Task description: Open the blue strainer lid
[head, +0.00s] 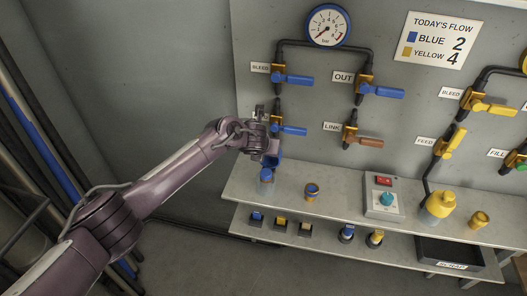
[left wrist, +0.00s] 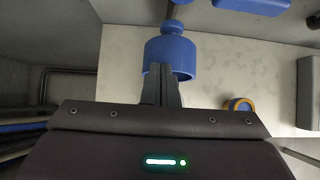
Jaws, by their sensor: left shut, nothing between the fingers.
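The blue strainer (head: 267,176) stands at the left end of the upper shelf, below the blue valves, partly hidden by my left gripper (head: 272,158). In the left wrist view a blue cylinder (left wrist: 170,54) with a narrower round knob (left wrist: 172,27) on top fills the upper middle. I cannot make out whether its lid is raised. My left gripper (left wrist: 161,70) is shut and empty, its fingertips in front of the blue cylinder and overlapping its lower edge in view. Whether they touch it I cannot tell. My right gripper is not in view.
Blue-handled valves (head: 294,79) and a gauge (head: 328,25) are on the wall panel above. A yellow-blue ring (head: 312,191), a control box (head: 384,197) and a yellow strainer (head: 440,204) stand along the shelf (head: 345,190). A black scrap tray (head: 449,253) sits lower right.

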